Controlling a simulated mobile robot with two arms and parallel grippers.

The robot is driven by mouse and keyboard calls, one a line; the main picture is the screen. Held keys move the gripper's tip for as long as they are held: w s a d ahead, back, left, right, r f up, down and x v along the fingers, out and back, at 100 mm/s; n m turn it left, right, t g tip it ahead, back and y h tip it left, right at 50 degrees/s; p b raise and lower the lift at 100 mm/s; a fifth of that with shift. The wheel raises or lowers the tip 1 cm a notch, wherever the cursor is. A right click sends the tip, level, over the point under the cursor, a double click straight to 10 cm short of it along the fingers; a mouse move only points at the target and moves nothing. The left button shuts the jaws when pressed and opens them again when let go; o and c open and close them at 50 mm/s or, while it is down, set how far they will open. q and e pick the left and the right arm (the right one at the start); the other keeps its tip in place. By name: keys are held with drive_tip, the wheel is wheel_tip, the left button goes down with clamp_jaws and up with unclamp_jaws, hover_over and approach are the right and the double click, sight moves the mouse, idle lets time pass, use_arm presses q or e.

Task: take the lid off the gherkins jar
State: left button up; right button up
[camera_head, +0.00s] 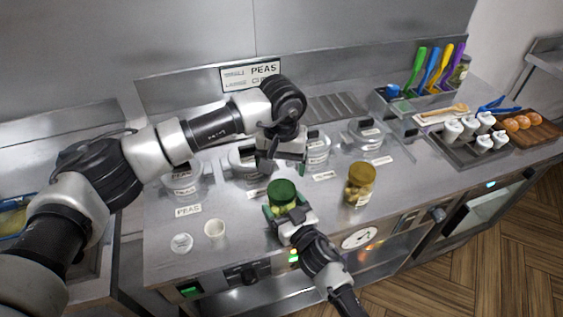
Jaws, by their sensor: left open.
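A jar (284,208) with a dark green lid (282,191) stands near the front of the steel counter. Its label is hidden, but it looks like the gherkins jar. The lid sits on top of it. My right gripper (286,213) comes in from the front, with one finger on each side of the jar's body, and appears shut on it. My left gripper (282,164) is open and empty, just above and behind the green lid. A second jar (358,190) with an olive-yellow lid stands to the right, clear of both grippers.
A dark tray (470,150) of white bottles and a wooden board (535,127) are at the right.

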sight(282, 189)
use_arm(q)
drive_tip(key=m, duration=0.3)
drive_tip(key=shift+f+m, duration=0.15)
drive_tip(key=shift+m, duration=0.15)
drive_tip(key=shift+f, duration=3.85)
